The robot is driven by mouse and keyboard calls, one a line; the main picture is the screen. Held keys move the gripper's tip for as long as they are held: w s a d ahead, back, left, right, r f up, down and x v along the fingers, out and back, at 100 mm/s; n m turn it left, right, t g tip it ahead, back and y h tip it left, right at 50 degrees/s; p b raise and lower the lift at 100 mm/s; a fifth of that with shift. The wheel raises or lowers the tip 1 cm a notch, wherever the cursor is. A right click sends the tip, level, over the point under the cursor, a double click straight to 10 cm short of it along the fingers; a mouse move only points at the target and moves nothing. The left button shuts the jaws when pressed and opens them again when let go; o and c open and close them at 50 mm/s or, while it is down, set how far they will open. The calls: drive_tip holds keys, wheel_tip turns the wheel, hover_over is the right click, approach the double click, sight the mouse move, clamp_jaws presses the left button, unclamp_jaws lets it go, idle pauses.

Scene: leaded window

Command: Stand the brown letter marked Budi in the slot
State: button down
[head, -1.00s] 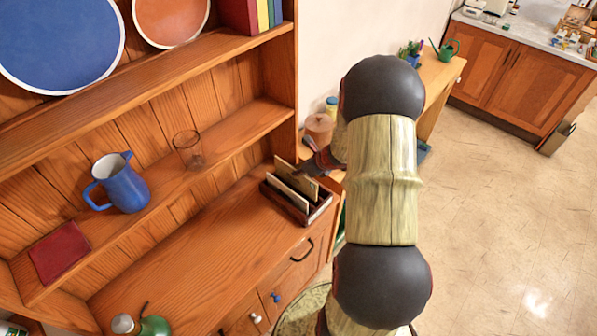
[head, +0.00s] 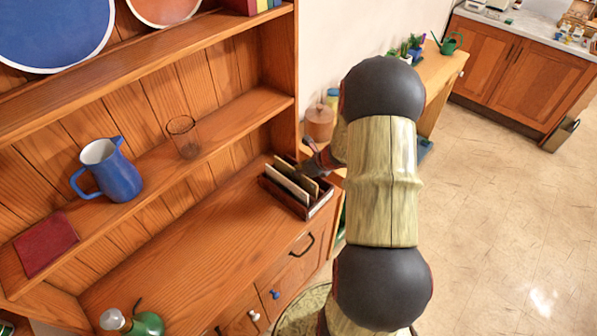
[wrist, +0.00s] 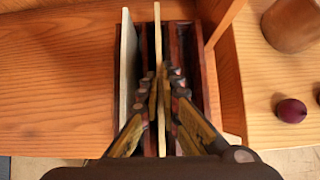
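The brown letter (wrist: 158,45) shows edge-on in the wrist view, upright between the fingers of my gripper (wrist: 160,82). The fingers are close together on both its faces and look shut on it. Its writing cannot be read. It is over or in the dark wooden letter rack (wrist: 205,80), right of a pale letter (wrist: 128,65) in another slot. How deep the brown letter sits is hidden. In the head view the rack (head: 318,208) stands at the right end of the dresser top, with the pale letter (head: 287,187) in front of the brown one (head: 284,166).
The dresser's right side panel (wrist: 224,20) is close to the right of the rack. A blue jug (head: 112,172) and a glass (head: 183,138) stand on the shelf. A green flask (head: 147,325) is at the front left. The dresser top's middle (head: 190,250) is clear.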

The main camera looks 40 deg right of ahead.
drive_tip(key=c, duration=2)
unclamp_jaws()
drive_tip(key=shift+o, duration=0.2)
drive_tip(key=shift+r, duration=0.1)
drive_tip(key=v, duration=1.1)
drive_tip(key=shift+s+r, duration=0.25)
drive_tip(key=shift+s, duration=0.1)
